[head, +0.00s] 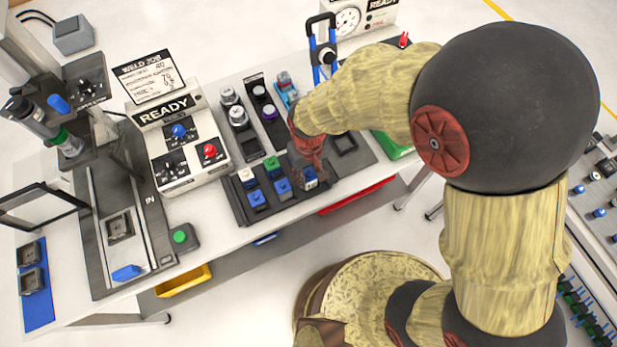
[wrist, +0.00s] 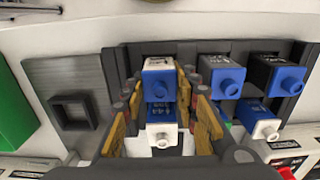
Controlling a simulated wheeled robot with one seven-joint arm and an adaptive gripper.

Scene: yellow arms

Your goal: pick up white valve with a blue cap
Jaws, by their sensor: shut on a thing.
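The white valve with a blue cap (wrist: 159,82) sits in the dark holder at the upper middle of the wrist view. In the head view, its white and blue end (head: 310,180) shows just under the fingers. My gripper (head: 309,165) points down over the right end of the holder. In the wrist view, the yellow finger pads of my gripper (wrist: 160,92) stand on both sides of the valve, shut on it. A blue valve with a white cap (wrist: 161,133) shows nearer the camera, between the fingers. The valve's lower part is hidden.
The dark holder (head: 240,208) carries several other valves, including a neighbouring blue-capped one (wrist: 222,76). An empty square socket (wrist: 74,113) lies beside it. A READY control box (head: 185,150) stands left on the bench. A green bin (head: 391,147) is at the right.

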